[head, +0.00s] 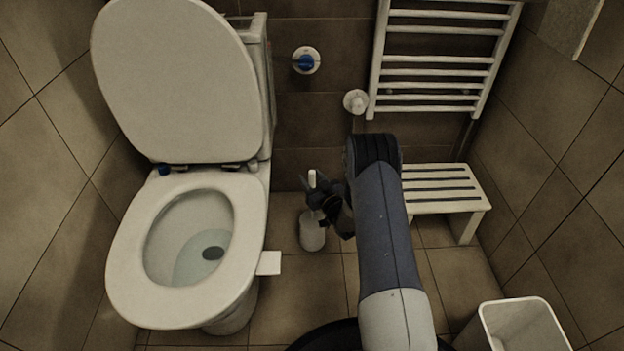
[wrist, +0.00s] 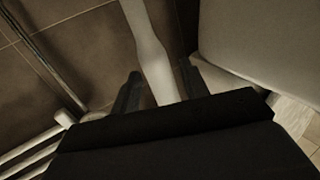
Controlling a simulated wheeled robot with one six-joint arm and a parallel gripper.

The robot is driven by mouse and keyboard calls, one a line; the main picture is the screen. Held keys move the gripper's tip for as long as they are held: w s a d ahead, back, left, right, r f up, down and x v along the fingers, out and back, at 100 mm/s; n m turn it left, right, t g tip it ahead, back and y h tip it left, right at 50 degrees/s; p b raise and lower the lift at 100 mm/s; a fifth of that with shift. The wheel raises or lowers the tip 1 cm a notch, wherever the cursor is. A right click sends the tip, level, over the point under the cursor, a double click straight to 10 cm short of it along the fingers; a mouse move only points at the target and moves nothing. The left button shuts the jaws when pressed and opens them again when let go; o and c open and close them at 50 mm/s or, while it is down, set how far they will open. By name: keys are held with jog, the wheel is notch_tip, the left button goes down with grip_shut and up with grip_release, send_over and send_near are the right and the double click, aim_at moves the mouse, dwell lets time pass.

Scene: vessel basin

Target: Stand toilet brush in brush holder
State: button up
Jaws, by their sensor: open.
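The toilet brush's white handle (head: 312,179) stands upright above the white brush holder (head: 312,234) on the floor, right of the toilet. The brush appears to be in the holder; its lower end is hidden. My gripper (head: 322,203) is at the handle, just above the holder. In the wrist view the pale handle (wrist: 149,50) runs between the two dark fingers of my gripper (wrist: 160,88). The fingers are apart, with a gap visible beside the handle, so the gripper is open around it.
The toilet (head: 128,262) with raised lid stands close on the left. A slatted white stool (head: 478,203) is at the right, below a towel radiator (head: 430,58). A white bin (head: 545,312) is at front right. Some floor (head: 300,290) in front of the holder is clear.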

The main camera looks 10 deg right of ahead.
jog(key=shift+f, duration=0.15)
jog(key=p+v, duration=0.4)
jog(key=v, duration=0.6)
jog(key=shift+s+r, duration=0.35)
jog(key=shift+s, duration=0.1)
jog(key=shift+a, duration=0.1)
jog(key=b+x, duration=0.1)
jog(key=x, duration=0.2)
jog(key=b+x, duration=0.2)
jog(key=x, duration=0.2)
jog(key=f+b+x, duration=0.1)
jog(key=x, duration=0.3)
jog(key=shift+b, duration=0.3)
jog(key=r+p, duration=0.1)
jog(key=r, duration=0.1)
jog(key=r+p, duration=0.1)
jog(key=r, duration=0.1)
jog(key=r+p, duration=0.1)
jog(key=r, duration=0.1)
jog(key=shift+d+r, duration=0.1)
jog(key=shift+d, duration=0.15)
